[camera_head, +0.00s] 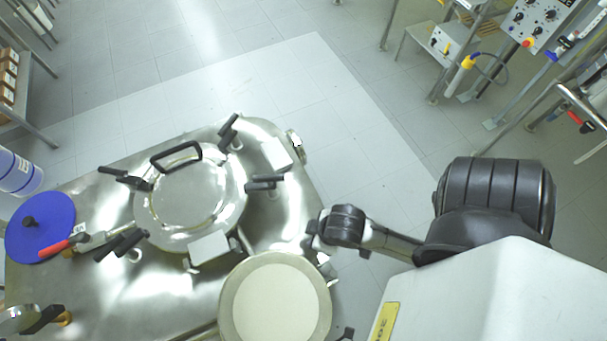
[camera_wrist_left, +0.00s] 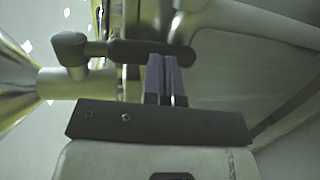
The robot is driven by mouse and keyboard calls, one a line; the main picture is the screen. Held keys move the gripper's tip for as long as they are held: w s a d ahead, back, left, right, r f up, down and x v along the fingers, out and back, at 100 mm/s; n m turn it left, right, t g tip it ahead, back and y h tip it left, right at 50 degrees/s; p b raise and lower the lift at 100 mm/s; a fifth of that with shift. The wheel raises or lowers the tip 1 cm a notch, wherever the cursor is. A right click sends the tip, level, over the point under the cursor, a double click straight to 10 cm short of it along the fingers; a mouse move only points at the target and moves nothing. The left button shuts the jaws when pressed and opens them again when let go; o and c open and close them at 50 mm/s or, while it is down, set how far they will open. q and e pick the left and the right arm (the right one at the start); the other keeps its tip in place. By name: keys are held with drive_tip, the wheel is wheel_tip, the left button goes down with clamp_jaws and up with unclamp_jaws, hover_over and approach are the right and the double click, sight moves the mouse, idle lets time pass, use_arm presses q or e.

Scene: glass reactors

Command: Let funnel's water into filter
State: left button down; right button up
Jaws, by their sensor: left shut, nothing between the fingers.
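In the wrist view my left gripper (camera_wrist_left: 166,78) has its two pale purple fingers close together, with nothing between them. Their tips are up against a dark lever handle (camera_wrist_left: 122,50) that runs across the picture; I cannot tell if they touch it. The handle joins a rounded end piece at the left, above a pale metal tube (camera_wrist_left: 62,83). In the head view a round metal pan (camera_head: 226,305) with a pale disc in it, which may be the filter, stands at the bottom edge, partly cut off. I cannot make out a funnel or water. My right gripper is not in view.
A steel tabletop (camera_head: 80,290) holds a round metal lid (camera_head: 185,200) with black clamps, a blue disc (camera_head: 40,228) and a red-handled valve (camera_head: 62,246). A control box (camera_head: 542,25) and frame stand at the upper right. The tiled floor (camera_head: 350,110) beyond is clear.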

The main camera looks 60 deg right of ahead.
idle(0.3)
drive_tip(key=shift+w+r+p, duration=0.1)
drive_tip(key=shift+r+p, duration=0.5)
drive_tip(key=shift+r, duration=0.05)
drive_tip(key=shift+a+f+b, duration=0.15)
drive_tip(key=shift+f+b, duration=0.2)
use_arm(q)
drive_tip(key=f+v, duration=0.2)
drive_tip(key=v, duration=1.2)
drive_tip(key=shift+r, duration=0.2)
